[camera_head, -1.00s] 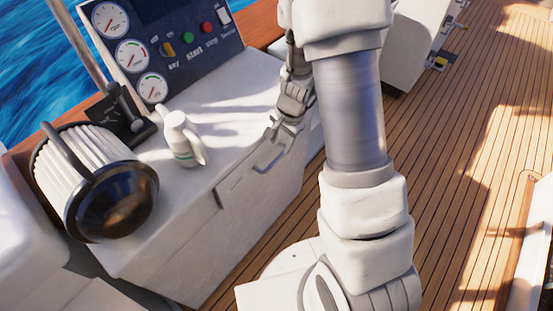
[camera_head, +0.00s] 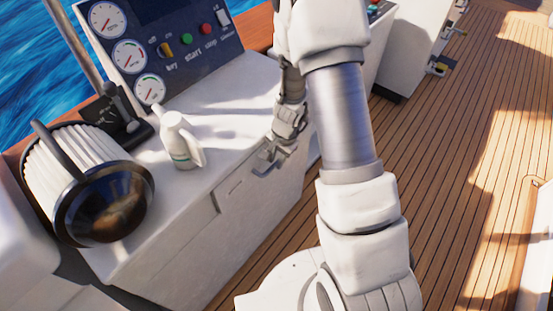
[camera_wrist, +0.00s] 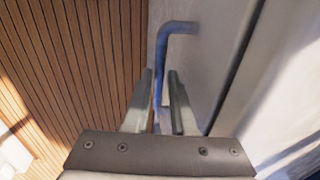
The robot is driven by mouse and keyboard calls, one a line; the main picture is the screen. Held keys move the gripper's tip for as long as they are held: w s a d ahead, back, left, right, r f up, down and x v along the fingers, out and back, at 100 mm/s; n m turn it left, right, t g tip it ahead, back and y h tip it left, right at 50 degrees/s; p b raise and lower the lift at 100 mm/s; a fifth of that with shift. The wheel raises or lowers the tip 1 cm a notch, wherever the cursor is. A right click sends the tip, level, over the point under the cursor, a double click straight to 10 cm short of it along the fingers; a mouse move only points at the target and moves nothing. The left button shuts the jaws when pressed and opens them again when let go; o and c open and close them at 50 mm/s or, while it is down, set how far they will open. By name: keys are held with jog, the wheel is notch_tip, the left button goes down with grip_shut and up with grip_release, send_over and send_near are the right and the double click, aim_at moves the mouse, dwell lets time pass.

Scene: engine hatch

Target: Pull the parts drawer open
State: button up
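The parts drawer (camera_head: 238,200) is in the side of the white console and looks closed. Its bar handle (camera_wrist: 164,48) stands out from the pale drawer front (camera_wrist: 212,55) in the wrist view. My gripper (camera_wrist: 160,76) is at the handle, with one finger on each side of the bar. The fingers are apart, with a small gap visible beside the bar, so they do not look closed on it. In the head view my gripper (camera_head: 268,157) covers most of the handle.
A dark-capped round filter (camera_head: 108,205) is at the left, near a throttle lever (camera_head: 117,104). The gauge panel (camera_head: 165,45) is behind. Wooden deck (camera_head: 455,140) lies clear to the right.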

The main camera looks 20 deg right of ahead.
grip_shut()
dwell(1.1)
